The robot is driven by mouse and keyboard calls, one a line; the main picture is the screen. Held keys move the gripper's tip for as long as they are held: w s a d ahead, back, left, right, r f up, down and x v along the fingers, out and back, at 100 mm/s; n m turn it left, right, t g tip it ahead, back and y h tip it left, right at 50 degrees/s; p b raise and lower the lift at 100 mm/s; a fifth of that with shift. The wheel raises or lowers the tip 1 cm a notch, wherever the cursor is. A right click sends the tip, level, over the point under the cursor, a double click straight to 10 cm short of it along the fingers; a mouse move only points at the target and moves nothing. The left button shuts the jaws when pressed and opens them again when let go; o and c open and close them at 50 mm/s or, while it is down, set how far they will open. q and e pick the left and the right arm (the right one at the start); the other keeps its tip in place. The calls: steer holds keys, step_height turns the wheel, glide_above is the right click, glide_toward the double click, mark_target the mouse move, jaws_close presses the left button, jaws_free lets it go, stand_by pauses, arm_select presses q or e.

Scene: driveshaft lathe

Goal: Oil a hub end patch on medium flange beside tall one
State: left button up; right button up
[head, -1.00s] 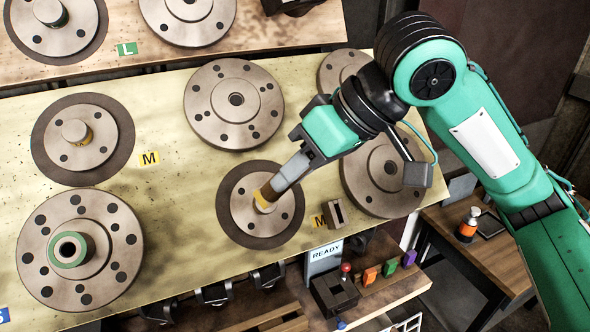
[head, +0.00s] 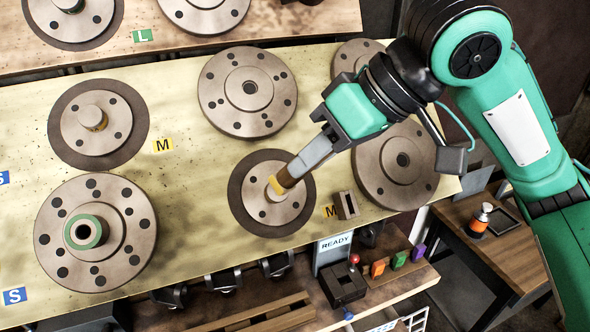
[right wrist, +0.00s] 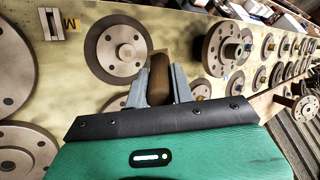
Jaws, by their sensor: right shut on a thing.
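My right gripper (head: 286,179) is shut on a brown, block-like piece, which also shows between its fingers in the wrist view (right wrist: 158,76). The piece is at the hub of a grey medium flange (head: 286,209) on a dark round mat, beside a yellow M tag (head: 330,211). A yellow patch shows at that hub, by the piece's tip; contact cannot be told. Another medium flange (head: 81,136) with a stubby hub and a yellow-brown band lies at left by an M tag (head: 163,146). Below it is a large flange (head: 58,250) with a green-ringed raised hub. My left gripper is not in view.
Large flanges (head: 228,90) and (head: 402,190) lie behind and right of the gripper. A small slotted block (head: 347,204) sits close by on the board. A READY sign (head: 335,243) stands at the front edge. Bare board lies left of the gripper.

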steer(key=shift+f, duration=0.1)
steer(key=w+a+f+b, duration=0.1)
steer(key=w+f, duration=0.4)
steer(key=shift+w+a+f, duration=0.2)
steer(key=shift+a+f, duration=0.1)
steer(key=shift+a, duration=0.05)
steer(key=shift+w+a+f+b, duration=0.15)
steer(key=shift+w+f+b, duration=0.15)
steer(key=shift+w+f, duration=0.05)
stand_by(0.9)
steer(key=shift+p, duration=0.8)
stand_by(0.7)
steer(key=shift+s, duration=0.1)
